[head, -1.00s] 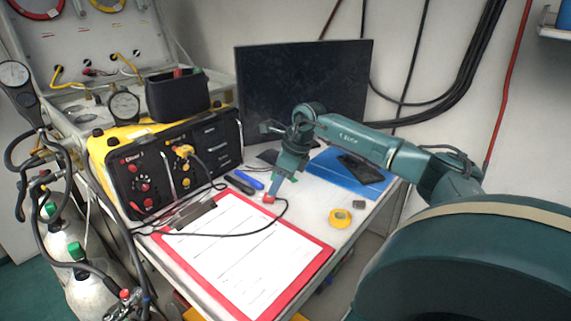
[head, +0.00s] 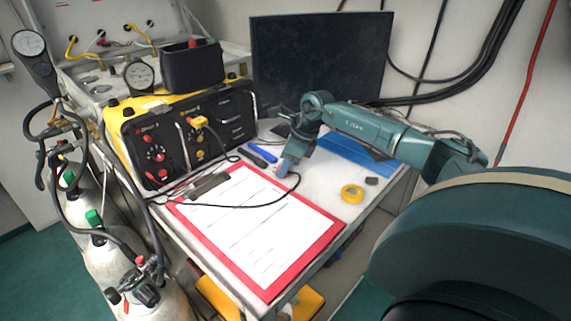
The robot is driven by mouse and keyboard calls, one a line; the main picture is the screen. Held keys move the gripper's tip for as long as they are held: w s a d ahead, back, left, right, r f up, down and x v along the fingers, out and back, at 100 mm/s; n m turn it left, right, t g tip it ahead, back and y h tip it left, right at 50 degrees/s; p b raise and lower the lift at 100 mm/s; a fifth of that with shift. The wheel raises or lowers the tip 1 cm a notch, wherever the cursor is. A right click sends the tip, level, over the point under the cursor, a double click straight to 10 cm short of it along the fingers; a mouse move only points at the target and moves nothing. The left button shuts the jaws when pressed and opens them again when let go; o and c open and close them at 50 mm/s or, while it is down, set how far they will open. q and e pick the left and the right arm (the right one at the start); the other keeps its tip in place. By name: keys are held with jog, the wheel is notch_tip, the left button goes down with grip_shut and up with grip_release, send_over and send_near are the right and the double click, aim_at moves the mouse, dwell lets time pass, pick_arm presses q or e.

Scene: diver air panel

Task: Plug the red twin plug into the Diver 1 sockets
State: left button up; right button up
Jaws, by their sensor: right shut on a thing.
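My right gripper (head: 284,168) points down at the table behind the clipboard and is shut on the red twin plug. The plug is mostly hidden by the fingers, and its black cable loops away across the clipboard. The yellow-and-black air panel (head: 180,130) stands at the left, apart from the gripper. Its left section, marked Diver 1 (head: 155,155), carries several red round fittings; which are sockets is too small to tell. A yellow plug (head: 199,122) with a black cable sits in the section beside it. My left gripper is out of view.
A red clipboard (head: 318,238) with white paper covers the table front. Blue and dark markers (head: 262,155) lie between panel and gripper. A yellow tape roll (head: 352,194) lies at right, a dark monitor (head: 318,65) behind. Gas cylinders (head: 105,250) and hoses crowd the panel's left side.

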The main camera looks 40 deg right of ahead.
aim_at(278, 168)
jog(key=o, duration=0.4)
jog(key=shift+c, duration=0.2)
grip_shut()
jog(key=shift+r, duration=0.1)
jog(key=shift+r, duration=0.1)
jog(key=shift+r+p, duration=1.05)
jog(key=shift+r, duration=0.1)
jog(key=shift+r, duration=0.2)
